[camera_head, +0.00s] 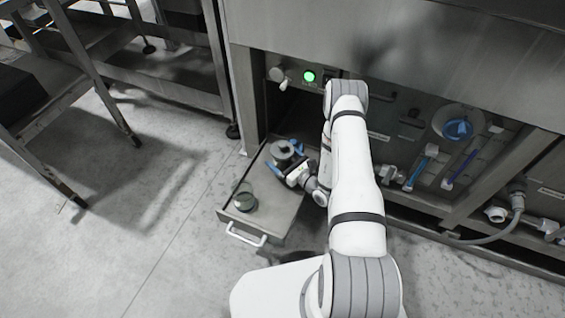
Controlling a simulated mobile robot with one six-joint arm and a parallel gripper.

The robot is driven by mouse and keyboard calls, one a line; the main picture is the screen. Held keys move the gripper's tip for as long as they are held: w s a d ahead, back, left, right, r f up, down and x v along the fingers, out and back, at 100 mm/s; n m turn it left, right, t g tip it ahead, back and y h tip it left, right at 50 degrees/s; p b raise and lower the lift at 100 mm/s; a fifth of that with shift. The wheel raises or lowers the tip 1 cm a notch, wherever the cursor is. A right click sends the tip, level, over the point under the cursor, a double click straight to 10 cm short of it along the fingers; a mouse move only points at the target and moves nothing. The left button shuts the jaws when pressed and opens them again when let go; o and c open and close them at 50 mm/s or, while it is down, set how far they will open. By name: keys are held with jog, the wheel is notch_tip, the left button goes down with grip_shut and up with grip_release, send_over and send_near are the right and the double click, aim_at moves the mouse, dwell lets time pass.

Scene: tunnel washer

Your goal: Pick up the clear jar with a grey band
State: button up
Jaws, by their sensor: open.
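A pulled-out metal drawer (270,222) holds two round vessels. A grey, round-topped one (283,149) stands toward the back. A small clear jar with a dark greenish lower part (245,203) stands near the front left corner. Which of them bears the grey band is too small to tell for certain. My gripper (285,157) is low over the drawer, open, with its blue fingertips on either side of the grey vessel. Whether the fingers touch it cannot be seen. The gripper body hides part of its near side.
The drawer has a front handle (246,234) and raised edges. The machine front behind it carries a lit green button (309,76), a blue knob (458,129) and pipe fittings. A metal rack (60,110) stands at the left; the floor between is clear.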

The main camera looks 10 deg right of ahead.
jog(key=shift+c, duration=0.4)
jog(key=c, duration=1.3)
